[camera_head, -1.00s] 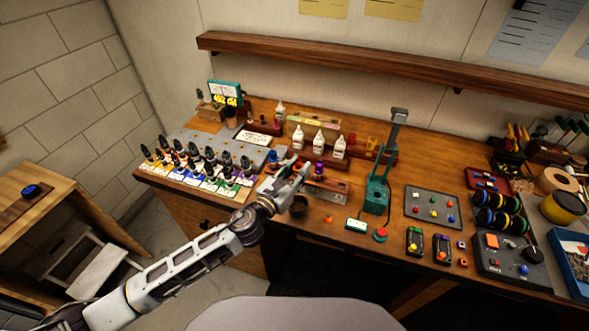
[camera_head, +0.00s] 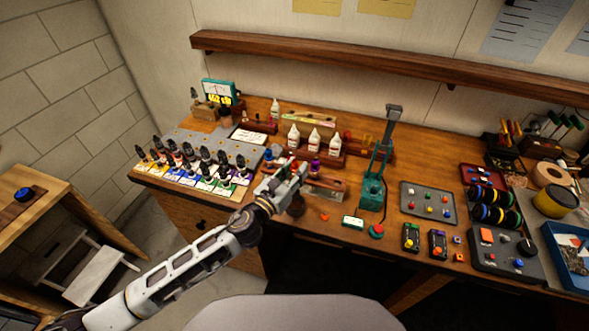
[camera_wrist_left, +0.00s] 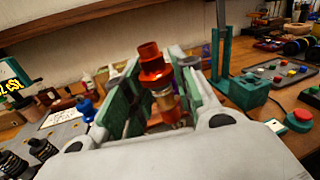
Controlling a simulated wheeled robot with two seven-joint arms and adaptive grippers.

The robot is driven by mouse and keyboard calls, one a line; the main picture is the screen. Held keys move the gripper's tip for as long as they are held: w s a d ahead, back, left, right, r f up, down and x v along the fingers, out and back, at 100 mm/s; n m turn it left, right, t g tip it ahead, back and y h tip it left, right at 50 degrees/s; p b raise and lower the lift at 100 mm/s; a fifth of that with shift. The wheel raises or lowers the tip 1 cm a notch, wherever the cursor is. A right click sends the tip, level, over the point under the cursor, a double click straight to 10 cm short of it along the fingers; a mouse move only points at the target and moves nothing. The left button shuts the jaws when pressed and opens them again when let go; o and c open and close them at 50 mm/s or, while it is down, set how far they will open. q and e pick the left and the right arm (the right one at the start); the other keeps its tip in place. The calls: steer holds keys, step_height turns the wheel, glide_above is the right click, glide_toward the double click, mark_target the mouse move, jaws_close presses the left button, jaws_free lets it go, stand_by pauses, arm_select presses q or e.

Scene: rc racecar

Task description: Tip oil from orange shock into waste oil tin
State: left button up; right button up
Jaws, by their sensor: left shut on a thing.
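My left gripper (camera_head: 288,178) is shut on the orange shock (camera_wrist_left: 153,62), which stands between the green finger pads in the left wrist view (camera_wrist_left: 150,95). The shock has an orange upper part, a clear middle and an orange lower part, and it leans slightly. In the head view the gripper mostly hides it. A small dark round tin (camera_head: 297,206), apparently the waste oil tin, sits on the bench just below the gripper and is partly covered by it. I cannot see any oil in it. My right gripper is out of view.
A purple-topped shock (camera_head: 314,168) stands in a wooden rack behind the gripper. White bottles (camera_head: 314,140) stand further back. A small orange part (camera_head: 324,216) lies right of the tin. A teal press (camera_head: 372,190) stands to the right, and several dark bottles (camera_head: 205,158) fill the left.

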arm_select(q)
steer(key=f+n, duration=0.1)
steer(key=n, duration=0.1)
steer(key=shift+s+d+f+n, duration=0.2)
steer(key=shift+d+f+n, duration=0.1)
steer(key=shift+f, duration=0.05)
steer(key=shift+s+d+f+n+b, duration=0.1)
steer(key=shift+d+f+n+b, duration=0.15)
steer(key=shift+f+n, duration=0.35)
steer(key=shift+s+d+f+n+b, duration=0.2)
steer(key=shift+f+n+b, duration=0.8)
steer(key=shift+n, duration=2.35)
steer(key=shift+s+d+f+n+b, duration=0.15)
steer(key=shift+f+n+b, duration=0.85)
steer(key=shift+n, duration=2.3)
steer(key=shift+s+d+f+n+b, duration=0.1)
steer(key=shift+d+f+n+b, duration=0.3)
steer(key=shift+f+n, duration=1.95)
steer(key=shift+a+r+n, duration=0.15)
steer(key=shift+r+n, duration=0.8)
steer(key=shift+n, duration=0.15)
steer(key=shift+r, duration=0.1)
